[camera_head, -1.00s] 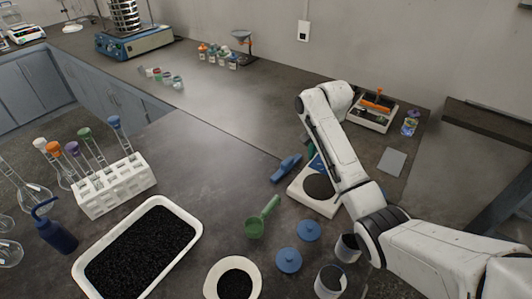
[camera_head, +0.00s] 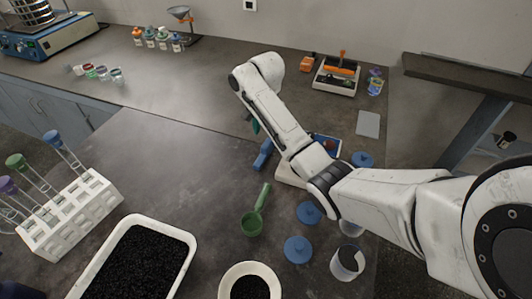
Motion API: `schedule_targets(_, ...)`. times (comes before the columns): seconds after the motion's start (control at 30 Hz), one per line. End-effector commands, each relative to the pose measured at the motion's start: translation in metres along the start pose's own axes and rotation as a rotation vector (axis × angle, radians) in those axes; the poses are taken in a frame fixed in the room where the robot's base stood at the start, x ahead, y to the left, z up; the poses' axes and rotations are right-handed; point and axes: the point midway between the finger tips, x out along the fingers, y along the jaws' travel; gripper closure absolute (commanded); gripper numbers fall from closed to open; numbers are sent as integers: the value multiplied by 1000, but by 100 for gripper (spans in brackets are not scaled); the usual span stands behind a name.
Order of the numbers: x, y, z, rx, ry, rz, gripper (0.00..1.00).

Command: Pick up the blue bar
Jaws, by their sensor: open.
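A slim blue object (camera_head: 263,155) lies on the dark bench just left of my arm; it is the only elongated blue piece loose on the bench, though its exact shape is too small to tell. My white arm reaches from the right edge to the middle and bends down at its far joint. My gripper is hidden behind my own arm link. Only a small dark and teal patch shows at the link's left edge, and I cannot tell what it is. No contact with the blue object is visible.
A green scoop (camera_head: 256,212), blue lids (camera_head: 298,250) and a metal cup (camera_head: 347,262) lie near the front. A tray of black grains (camera_head: 190,243), a white bowl (camera_head: 225,285) and a tube rack (camera_head: 75,215) stand left. A tool tray (camera_head: 336,83) is behind. The bench's middle left is clear.

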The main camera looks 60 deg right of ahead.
Motion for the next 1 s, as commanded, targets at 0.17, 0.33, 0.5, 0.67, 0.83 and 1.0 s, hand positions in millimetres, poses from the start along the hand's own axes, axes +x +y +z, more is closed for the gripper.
schedule_targets(0.17,14,1,0,0,0,1,43)
schedule_targets(0.33,36,3,0,2,0,2,43)
schedule_targets(0.5,57,3,1,0,1,1,43)
schedule_targets(0.67,63,2,0,0,1,-1,43)
schedule_targets(0.83,63,2,1,0,1,-1,44)
schedule_targets(1.0,62,2,1,0,1,-1,61)
